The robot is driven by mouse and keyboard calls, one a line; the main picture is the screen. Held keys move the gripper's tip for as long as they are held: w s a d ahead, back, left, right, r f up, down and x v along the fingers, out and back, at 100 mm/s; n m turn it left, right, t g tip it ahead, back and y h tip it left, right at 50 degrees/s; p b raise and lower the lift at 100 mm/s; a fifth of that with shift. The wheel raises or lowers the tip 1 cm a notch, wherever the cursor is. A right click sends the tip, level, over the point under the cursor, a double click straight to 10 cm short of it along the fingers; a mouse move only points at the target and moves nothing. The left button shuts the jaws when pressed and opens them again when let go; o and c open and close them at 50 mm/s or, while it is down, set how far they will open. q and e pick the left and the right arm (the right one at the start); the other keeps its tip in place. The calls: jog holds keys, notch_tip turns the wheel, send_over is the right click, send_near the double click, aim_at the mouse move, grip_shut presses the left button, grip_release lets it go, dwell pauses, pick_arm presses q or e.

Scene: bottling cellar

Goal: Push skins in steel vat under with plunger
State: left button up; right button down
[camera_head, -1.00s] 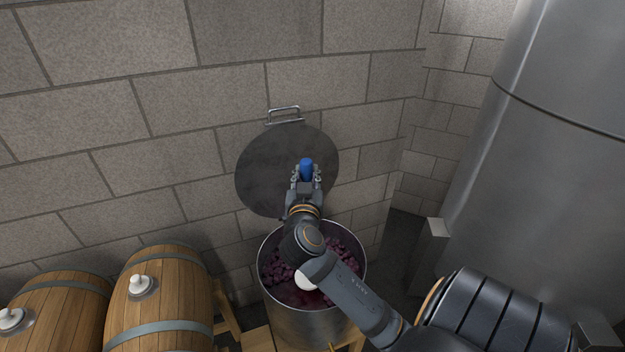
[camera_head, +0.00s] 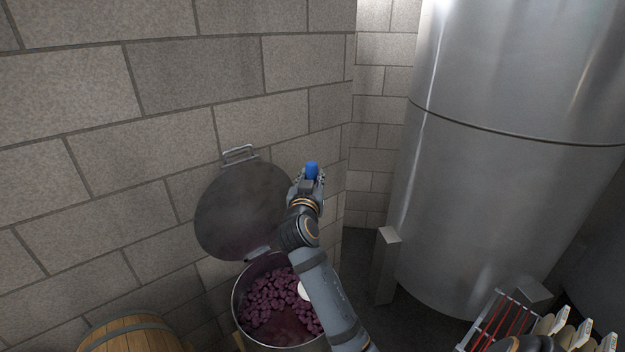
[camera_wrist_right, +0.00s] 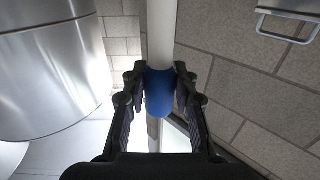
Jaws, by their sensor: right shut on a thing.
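The steel vat (camera_head: 236,302) stands open at the lower middle of the head view. Purple skins (camera_head: 268,296) lie in it, with a smoother dark red patch toward the near side. My right gripper (camera_head: 309,180) is shut on the blue grip (camera_head: 312,169) of the plunger, above the vat's right side. In the wrist view the blue grip (camera_wrist_right: 159,94) sits between both fingers on a pale shaft (camera_wrist_right: 162,35). A white round part (camera_head: 304,290), likely the plunger's plate, shows beside my forearm at the vat's right side. My arm hides the rest; its depth is unclear.
The vat's round lid (camera_head: 232,212) stands raised against the block wall. A wooden barrel (camera_head: 130,335) is at the lower left. A big steel tank (camera_head: 500,190) fills the right, with a grey post (camera_head: 385,265) before it. A red-barred rack (camera_head: 492,325) stands lower right.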

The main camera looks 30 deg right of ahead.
jog(key=shift+a+f, duration=0.15)
jog(key=shift+f, duration=0.35)
jog(key=f+b, duration=0.3)
jog(key=shift+w+a+f, duration=0.1)
jog(key=shift+a+f, duration=0.2)
jog(key=shift+a, duration=0.05)
pick_arm(q)
jog(key=f, duration=0.1)
jog(key=w+f+b, duration=0.1)
jog(key=f, duration=0.1)
jog(key=a+f+b, duration=0.1)
jog(key=f, duration=0.1)
jog(key=shift+w+f, duration=0.15)
jog(key=shift+f, duration=0.1)
pick_arm(e)
notch_tip(320, 180, down, 4)
jog(key=shift+d+r, duration=0.1)
pick_arm(q)
jog(key=shift+f, duration=0.1)
notch_tip(320, 180, down, 11)
jog(key=b, duration=1.1)
pick_arm(e)
notch_tip(320, 180, down, 11)
pick_arm(q)
jog(key=shift+a+r, duration=0.1)
jog(key=shift+r, duration=0.15)
pick_arm(e)
jog(key=shift+r, duration=0.2)
